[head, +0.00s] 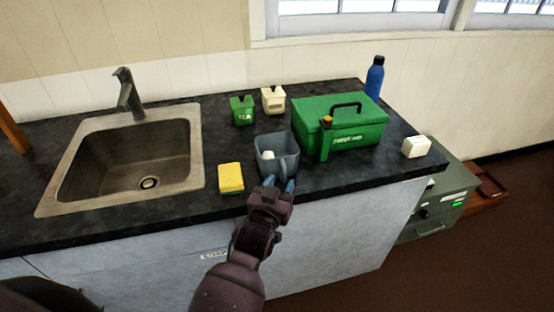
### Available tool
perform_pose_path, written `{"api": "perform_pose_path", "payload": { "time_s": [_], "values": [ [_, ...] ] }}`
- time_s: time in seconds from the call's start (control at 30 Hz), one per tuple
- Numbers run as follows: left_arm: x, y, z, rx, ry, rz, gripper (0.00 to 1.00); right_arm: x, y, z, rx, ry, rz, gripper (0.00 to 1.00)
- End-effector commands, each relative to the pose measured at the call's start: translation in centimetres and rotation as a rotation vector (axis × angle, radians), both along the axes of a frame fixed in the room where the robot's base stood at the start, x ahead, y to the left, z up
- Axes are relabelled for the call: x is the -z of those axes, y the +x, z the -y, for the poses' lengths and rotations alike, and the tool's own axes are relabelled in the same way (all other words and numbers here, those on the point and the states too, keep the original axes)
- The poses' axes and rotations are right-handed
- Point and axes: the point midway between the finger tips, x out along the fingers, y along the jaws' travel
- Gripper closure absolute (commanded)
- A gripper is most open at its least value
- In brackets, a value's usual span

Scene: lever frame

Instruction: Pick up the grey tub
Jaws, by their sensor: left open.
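The grey tub (286,144) stands upright on the dark countertop near its front edge, with a small white round thing (268,155) inside. My left gripper (279,184) is open at the front edge of the counter, just in front of the tub. Its bluish fingertips point at the tub's lower front and overlap it in the picture; I cannot tell whether they touch it. My right gripper is not in view.
A yellow sponge (231,178) lies left of the tub, and a green first-aid box (350,115) stands close on its right. A green tea tin (242,111) and cream container (273,99) stand behind. A sink (195,150) is at left.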

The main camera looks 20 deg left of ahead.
Motion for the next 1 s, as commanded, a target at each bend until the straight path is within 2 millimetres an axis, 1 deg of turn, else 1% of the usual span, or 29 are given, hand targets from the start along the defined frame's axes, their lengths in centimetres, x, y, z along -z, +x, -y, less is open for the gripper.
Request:
{"api": "perform_pose_path", "payload": {
  "time_s": [0.03,0.1,0.2,0.47,0.5,0.77,0.8,1.0],
  "values": [
    [0.0,0.7,0.0,0.0,0.001,0.001,0.56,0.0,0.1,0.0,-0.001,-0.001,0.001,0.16],
    [0.0,1.3,0.0,0.0,0.001,0.0,0.56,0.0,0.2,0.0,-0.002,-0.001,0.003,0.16],
    [0.0,2.0,0.0,0.0,0.001,0.0,0.56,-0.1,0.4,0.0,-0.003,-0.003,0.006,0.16],
    [0.0,2.1,0.0,-0.001,0.001,-0.001,0.56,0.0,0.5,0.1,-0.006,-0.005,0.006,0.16],
    [0.0,2.1,0.0,0.0,0.001,-0.001,0.58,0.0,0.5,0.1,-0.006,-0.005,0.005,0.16],
    [0.0,2.1,0.0,0.0,0.001,-0.001,0.98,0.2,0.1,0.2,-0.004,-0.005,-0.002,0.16],
    [0.0,2.1,0.0,0.0,0.001,-0.001,1.0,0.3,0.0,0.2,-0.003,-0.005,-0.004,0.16],
    [0.0,2.1,0.0,0.0,0.0,0.0,1.0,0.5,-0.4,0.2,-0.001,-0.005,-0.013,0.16]
  ]
}}
